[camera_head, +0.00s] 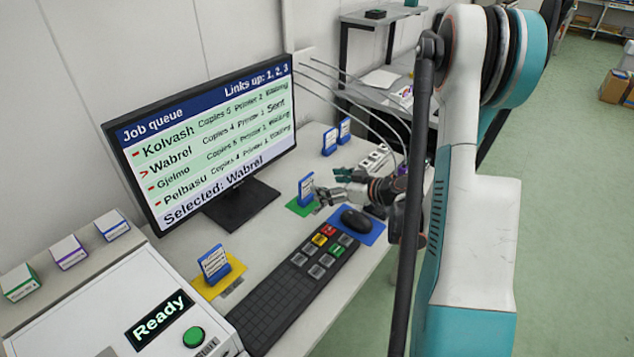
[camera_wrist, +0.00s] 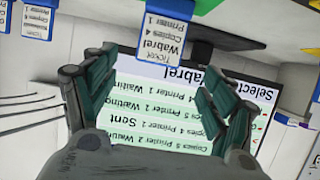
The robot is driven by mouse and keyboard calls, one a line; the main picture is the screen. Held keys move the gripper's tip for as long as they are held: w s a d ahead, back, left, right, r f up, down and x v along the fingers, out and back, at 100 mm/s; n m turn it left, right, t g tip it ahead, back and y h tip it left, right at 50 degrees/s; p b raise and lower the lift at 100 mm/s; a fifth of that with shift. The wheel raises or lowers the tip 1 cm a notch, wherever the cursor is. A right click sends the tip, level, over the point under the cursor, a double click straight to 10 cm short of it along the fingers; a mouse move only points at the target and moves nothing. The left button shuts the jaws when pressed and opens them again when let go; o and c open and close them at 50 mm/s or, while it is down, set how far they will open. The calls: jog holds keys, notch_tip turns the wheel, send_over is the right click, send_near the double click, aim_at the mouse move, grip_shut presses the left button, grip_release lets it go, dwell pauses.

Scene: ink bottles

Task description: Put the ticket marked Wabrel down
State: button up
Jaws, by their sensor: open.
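The ticket marked Wabrel (camera_wrist: 166,40) is a blue-edged card reading "Copies 4, Printer 1" in the wrist view, just beyond my fingertips. In the head view a blue ticket holder (camera_head: 306,188) in the same place stands upright on a green mat (camera_head: 297,209). My gripper (camera_head: 326,188) is open beside it on the right. In the wrist view its two fingers (camera_wrist: 155,62) are spread apart, with the ticket past the gap between them. I cannot tell whether a finger touches it.
The monitor (camera_head: 215,140) reads "Selected: Wabrel", and the Wabrel row says Sent. Another ticket (camera_head: 214,262) stands on a yellow mat (camera_head: 233,268). Two more (camera_head: 330,141) stand at the back. A keyboard (camera_head: 275,305), a mouse (camera_head: 356,221) and a machine showing "Ready" (camera_head: 160,314) occupy the front.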

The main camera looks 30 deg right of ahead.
jog(key=shift+v, duration=1.2)
jog(key=s+a+r+g+y+p, duration=0.1)
jog(key=a+r, duration=0.5)
jog(key=a, duration=0.5)
jog(key=s+a+r+m+g, duration=0.1)
jog(key=s+a+r, duration=0.1)
jog(key=a+r, duration=0.6)
jog(key=s+a+r+g+y+p, duration=0.15)
jog(key=a+r, duration=0.25)
jog(key=a, duration=0.9)
jog(key=s+d+f+m+g+h+b, duration=0.1)
jog(key=s+d+h, duration=0.2)
jog(key=s, duration=0.4)
jog(key=s+d+f+m+g+h+b, duration=0.1)
jog(key=s+d+h, duration=0.3)
jog(key=s, duration=0.4)
jog(key=shift+s+d+f+m, duration=0.3)
jog(key=shift+d+m, duration=0.1)
jog(key=shift+d, duration=0.25)
